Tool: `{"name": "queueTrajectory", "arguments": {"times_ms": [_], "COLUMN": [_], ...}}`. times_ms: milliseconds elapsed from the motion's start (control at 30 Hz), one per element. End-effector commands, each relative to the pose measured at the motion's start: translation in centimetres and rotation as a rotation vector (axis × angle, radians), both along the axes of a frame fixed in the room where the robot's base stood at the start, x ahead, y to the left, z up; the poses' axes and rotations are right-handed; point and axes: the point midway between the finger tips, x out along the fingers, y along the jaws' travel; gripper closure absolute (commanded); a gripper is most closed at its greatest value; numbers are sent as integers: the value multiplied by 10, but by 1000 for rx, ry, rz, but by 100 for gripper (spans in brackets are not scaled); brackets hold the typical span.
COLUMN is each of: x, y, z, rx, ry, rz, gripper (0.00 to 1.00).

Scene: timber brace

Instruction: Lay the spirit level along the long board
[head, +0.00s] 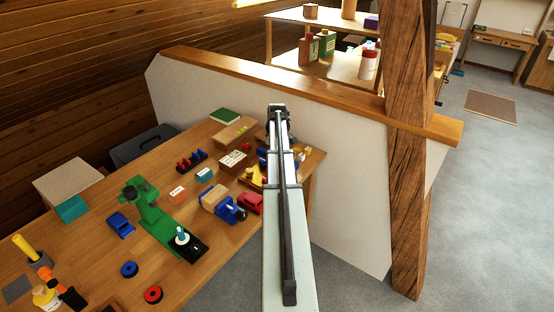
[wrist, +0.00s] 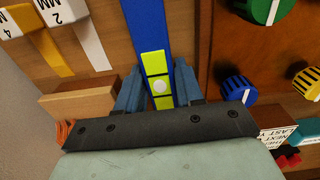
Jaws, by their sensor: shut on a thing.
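The spirit level (wrist: 150,45) is a blue bar with yellow-green windows and a round pale spot. In the wrist view it runs from the top edge down between the fingers of my gripper (wrist: 158,76), which is shut on it. Its lower end is hidden behind the gripper body. I cannot tell whether it touches the surface below. In the head view my arm hides most of the gripper area. A long wooden board (head: 330,100) lies along the top of the white partition, beyond the bench and past the end of my arm.
A thick timber post (head: 408,150) stands at the right. A tan block (wrist: 80,103) lies left of my gripper in the wrist view.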

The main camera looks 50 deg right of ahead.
Motion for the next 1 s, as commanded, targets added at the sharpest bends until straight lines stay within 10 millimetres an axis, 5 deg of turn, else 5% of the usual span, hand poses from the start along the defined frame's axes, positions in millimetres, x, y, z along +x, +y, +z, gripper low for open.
{"name": "queueTrajectory", "arguments": {"times_ms": [367, 1000], "x": [0, 3], "y": [0, 2], "z": [8, 95], "rx": [-1, 0], "ry": [-1, -1], "rz": [0, 5], "gripper": [99, 99]}}
